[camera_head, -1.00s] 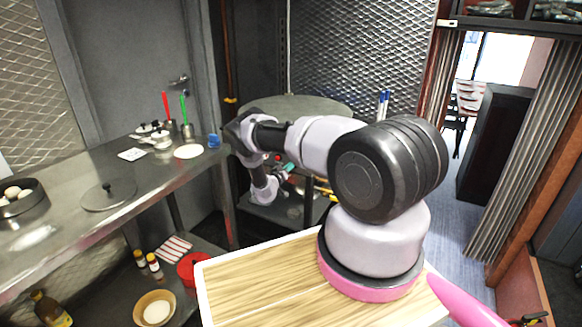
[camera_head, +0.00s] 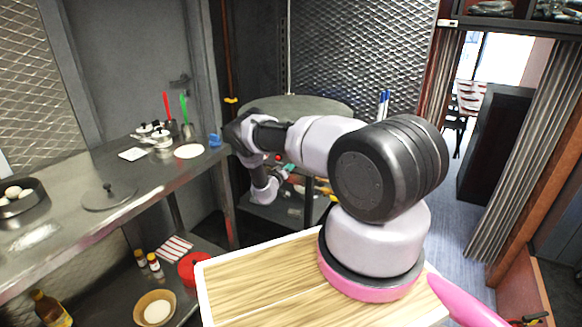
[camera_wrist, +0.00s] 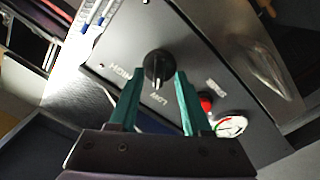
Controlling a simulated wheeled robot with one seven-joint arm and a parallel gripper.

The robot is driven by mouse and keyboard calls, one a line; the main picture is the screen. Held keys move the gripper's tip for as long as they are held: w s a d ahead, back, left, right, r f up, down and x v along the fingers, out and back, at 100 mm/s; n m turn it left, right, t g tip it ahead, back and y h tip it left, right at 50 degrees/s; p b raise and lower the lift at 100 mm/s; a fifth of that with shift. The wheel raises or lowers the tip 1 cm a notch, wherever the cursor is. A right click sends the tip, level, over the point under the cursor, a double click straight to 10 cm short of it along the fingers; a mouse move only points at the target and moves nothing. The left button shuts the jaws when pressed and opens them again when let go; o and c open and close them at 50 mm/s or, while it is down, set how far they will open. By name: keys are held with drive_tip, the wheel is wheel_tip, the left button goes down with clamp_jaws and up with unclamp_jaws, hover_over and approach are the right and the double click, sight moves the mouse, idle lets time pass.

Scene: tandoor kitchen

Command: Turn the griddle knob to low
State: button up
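In the wrist view, the black round griddle knob (camera_wrist: 158,64) sits on a dark panel (camera_wrist: 207,75). White lettering lies around it: LOW on the gripper's side and another word, seemingly HIGH, at the left. The ridge across the knob runs roughly up and down the picture; which word it points to is hard to tell. My gripper (camera_wrist: 160,76) has its two green fingers apart, one on each side of the knob's near edge. Contact with the knob cannot be made out. In the head view my arm partly hides the griddle (camera_head: 300,105), a wide round grey top.
A red button (camera_wrist: 206,103) and a round gauge (camera_wrist: 231,126) are close to the right finger. A metal handle (camera_wrist: 268,72) sticks out farther right. In the head view, a steel counter (camera_head: 95,222) with pots and utensils stands at the left.

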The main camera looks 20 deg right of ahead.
drive_tip(key=v, duration=1)
drive_tip(key=shift+s+a, duration=0.25)
drive_tip(key=shift+s, duration=0.05)
drive_tip(key=shift+w+r, duration=0.1)
